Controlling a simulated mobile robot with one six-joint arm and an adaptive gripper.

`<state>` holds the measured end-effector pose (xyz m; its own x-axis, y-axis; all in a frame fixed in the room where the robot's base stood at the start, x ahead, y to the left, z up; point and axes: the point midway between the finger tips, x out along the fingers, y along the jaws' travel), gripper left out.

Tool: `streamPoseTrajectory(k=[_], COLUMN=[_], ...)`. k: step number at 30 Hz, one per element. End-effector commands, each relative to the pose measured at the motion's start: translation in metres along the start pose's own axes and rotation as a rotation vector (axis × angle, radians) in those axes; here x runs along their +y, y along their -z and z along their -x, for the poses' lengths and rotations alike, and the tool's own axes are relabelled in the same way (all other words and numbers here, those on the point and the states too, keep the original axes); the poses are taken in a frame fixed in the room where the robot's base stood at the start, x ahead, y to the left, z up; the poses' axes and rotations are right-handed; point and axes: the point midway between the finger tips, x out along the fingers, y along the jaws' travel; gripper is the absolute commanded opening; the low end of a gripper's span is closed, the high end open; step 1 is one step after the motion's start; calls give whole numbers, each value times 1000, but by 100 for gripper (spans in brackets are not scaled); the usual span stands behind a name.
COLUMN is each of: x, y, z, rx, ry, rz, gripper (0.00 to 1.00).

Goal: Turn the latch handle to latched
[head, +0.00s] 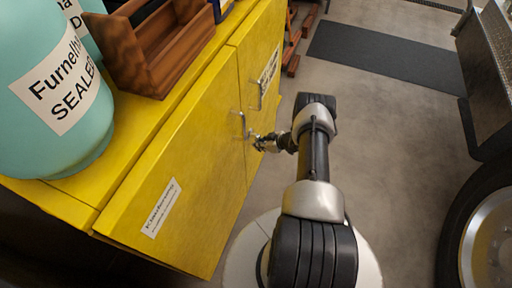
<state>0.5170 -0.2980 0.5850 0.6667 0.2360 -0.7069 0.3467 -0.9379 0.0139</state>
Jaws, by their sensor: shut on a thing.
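The yellow cabinet (190,150) stands at the left with two doors facing right. A metal handle (241,124) is on the nearer door, close to the seam between the doors. Another metal handle (257,97) is on the farther door. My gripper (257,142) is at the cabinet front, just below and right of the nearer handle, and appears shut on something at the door. The gripped part is small and mostly hidden by the fingers, so I cannot tell its exact angle.
Teal sealed containers (85,130) and a brown wooden tray (165,60) stand on the cabinet top. A wheel (490,240) is at the lower right. A dark mat (385,55) lies on the floor at the back. Grey floor (400,140) is clear to the right of my arm.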

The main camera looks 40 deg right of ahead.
Motion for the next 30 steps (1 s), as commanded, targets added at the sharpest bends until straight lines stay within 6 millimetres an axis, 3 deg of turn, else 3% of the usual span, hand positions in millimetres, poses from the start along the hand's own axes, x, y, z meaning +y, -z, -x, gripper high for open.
streamPoseTrajectory(k=[9, 10, 18, 30], x=[2, 2, 1, 2], y=[2, 2, 1, 1], z=[0, 0, 0, 6], rx=[5, 5, 3, 2], ry=[-3, -3, -2, -3], rz=[3, 3, 2, 1], gripper=[0, 16, 34, 34])
